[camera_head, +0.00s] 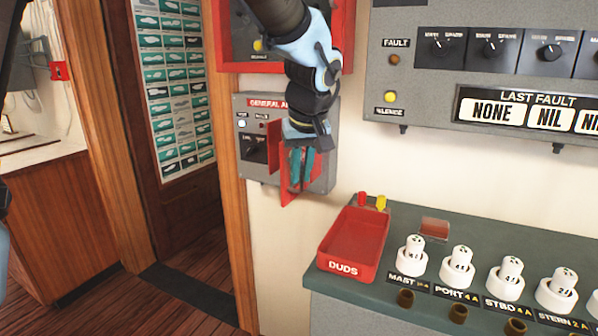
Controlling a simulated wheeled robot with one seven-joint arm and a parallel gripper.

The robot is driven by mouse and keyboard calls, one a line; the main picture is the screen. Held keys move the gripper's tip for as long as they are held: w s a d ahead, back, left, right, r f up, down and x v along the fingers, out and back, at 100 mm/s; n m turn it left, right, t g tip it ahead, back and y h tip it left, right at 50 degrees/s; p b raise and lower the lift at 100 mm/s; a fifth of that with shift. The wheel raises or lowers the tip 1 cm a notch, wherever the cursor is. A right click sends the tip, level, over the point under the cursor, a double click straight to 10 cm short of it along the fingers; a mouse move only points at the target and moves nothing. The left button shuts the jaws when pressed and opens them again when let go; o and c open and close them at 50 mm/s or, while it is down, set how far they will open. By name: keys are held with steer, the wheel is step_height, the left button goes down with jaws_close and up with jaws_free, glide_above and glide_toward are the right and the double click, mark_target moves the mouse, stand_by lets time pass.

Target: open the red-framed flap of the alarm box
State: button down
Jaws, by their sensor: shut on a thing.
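The grey alarm box (242,174) is on the wall at the centre left, under a red "GENERAL AL..." label that is partly hidden. Its red-framed flap (275,139) stands out from the box's face, swung at least partly open, with its lower edge showing below the fingers. My gripper (301,172) comes down from above with its teal fingers shut on the flap. The fingers and wrist hide much of the flap and the box's right side. A dark switch area and small lamps show at the box's left.
A red-framed case (226,45) is above the box. A red "DUDS" tray (355,243) and several white knobs stand on the green-topped console (430,213) at the lower right. A grey fault panel (420,85) is at the upper right. A wooden door frame (232,215) is to the left.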

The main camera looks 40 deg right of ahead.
steer(key=shift+w+d+r, duration=0.1)
steer(key=shift+d+r, duration=0.1)
steer(key=shift+r, duration=0.05)
steer(key=c, duration=1)
jaws_free()
steer(key=shift+w, duration=0.1)
steer(key=shift+o, duration=0.4)
steer(key=shift+f, duration=0.1)
steer(key=b+v, duration=0.2)
steer(key=v, duration=0.8)
steer(key=shift+s+a+r, duration=0.2)
steer(key=shift+s+r, duration=0.05)
steer(key=shift+r, duration=0.05)
